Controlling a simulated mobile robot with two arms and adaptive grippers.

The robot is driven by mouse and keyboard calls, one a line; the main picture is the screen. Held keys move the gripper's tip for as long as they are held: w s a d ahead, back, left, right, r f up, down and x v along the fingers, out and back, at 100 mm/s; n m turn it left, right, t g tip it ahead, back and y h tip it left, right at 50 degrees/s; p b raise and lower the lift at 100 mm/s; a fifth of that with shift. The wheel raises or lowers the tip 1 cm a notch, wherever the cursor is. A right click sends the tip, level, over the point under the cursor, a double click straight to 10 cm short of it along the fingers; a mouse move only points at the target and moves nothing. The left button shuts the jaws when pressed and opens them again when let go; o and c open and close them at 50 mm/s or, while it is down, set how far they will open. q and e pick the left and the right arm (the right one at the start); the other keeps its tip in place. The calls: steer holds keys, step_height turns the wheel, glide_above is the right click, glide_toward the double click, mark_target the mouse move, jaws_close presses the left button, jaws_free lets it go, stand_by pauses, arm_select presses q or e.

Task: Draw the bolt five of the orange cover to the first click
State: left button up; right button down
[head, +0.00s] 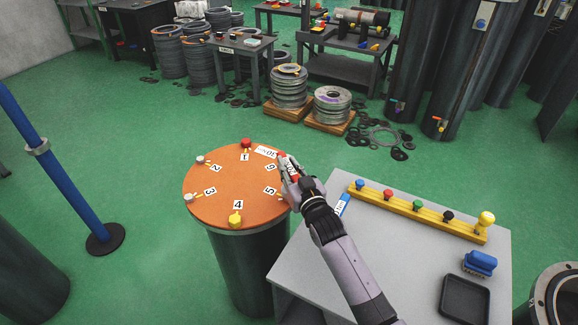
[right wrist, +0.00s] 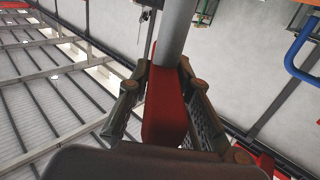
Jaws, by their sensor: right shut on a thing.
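The orange cover (head: 222,188) tops a dark upright cylinder and carries number labels 1 to 6 around its rim. A red bolt (head: 246,143) stands by label 1, pale bolts (head: 200,160) by labels 2 and 3, and a yellow bolt (head: 236,219) by label 4. By label 5 (head: 269,191) only a small yellowish bit shows at the rim; the rest of that bolt cannot be made out. My right gripper (head: 288,172) is at the cover's right edge, shut on a red-handled tool (right wrist: 165,105) with a grey shaft. Its contact with any bolt cannot be seen.
A grey table (head: 400,262) stands right of the cylinder, with a yellow rack (head: 400,205) of coloured knobs, a blue brush-like block (head: 480,263) and a black tray (head: 465,300). A blue post (head: 55,165) stands at left. Green floor lies clear between.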

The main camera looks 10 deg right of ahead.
steer(key=shift+f+b, duration=0.85)
steer(key=shift+f, duration=0.25)
stand_by(0.6)
